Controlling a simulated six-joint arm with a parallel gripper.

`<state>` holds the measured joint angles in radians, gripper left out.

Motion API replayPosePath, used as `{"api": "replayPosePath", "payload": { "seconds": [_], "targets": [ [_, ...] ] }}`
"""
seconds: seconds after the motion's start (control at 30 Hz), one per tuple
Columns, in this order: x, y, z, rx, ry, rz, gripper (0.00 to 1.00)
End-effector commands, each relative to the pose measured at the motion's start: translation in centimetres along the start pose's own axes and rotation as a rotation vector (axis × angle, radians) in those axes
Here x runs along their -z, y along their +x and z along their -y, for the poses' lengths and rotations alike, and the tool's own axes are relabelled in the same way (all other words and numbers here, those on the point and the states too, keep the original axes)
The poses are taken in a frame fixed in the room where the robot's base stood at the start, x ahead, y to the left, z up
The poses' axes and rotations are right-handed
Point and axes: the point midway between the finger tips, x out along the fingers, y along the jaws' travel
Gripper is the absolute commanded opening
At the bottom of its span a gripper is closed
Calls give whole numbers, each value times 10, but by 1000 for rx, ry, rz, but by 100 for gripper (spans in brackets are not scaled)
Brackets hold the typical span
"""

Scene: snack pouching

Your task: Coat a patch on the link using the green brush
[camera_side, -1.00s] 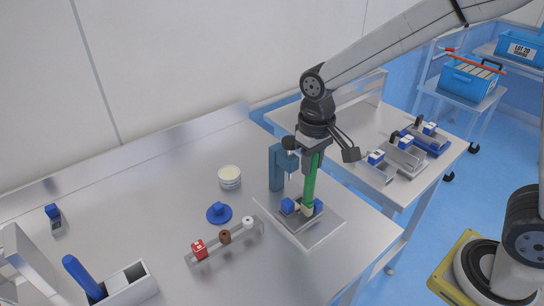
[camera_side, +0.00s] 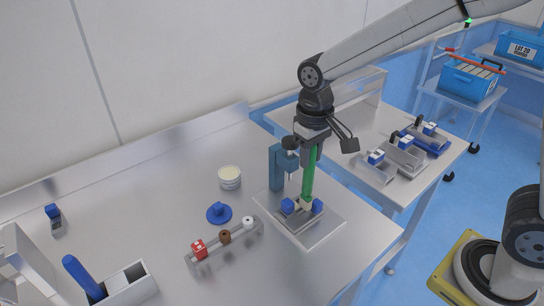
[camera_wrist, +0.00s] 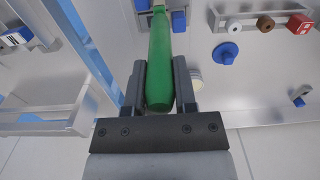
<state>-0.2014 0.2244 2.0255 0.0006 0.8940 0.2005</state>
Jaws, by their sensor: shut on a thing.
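My gripper (camera_side: 311,150) is shut on the green brush (camera_side: 308,178) and holds it nearly upright, bristles down. In the wrist view the green handle (camera_wrist: 160,50) sits between my two fingers (camera_wrist: 159,80). The pale brush tip (camera_side: 304,204) is at a small fixture between two blue blocks (camera_side: 288,204) on a metal plate (camera_side: 325,228). The link is hard to make out there, partly hidden by the brush. I cannot tell whether the tip touches it or whether any coating shows.
A blue upright stand (camera_side: 275,168) is close to the left of the brush. A lidless-looking pale jar (camera_side: 230,178), a blue knobbed disc (camera_side: 219,213) and a rack with a red block (camera_side: 199,248) lie further left.

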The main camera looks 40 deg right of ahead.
Motion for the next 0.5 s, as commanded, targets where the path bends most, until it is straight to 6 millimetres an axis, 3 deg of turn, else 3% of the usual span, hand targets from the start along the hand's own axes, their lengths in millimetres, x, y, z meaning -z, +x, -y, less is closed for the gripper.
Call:
{"api": "replayPosePath", "payload": {
  "seconds": [0.5],
  "targets": [
    [0,-29,0,1,0,-3,0]
  ]
}}
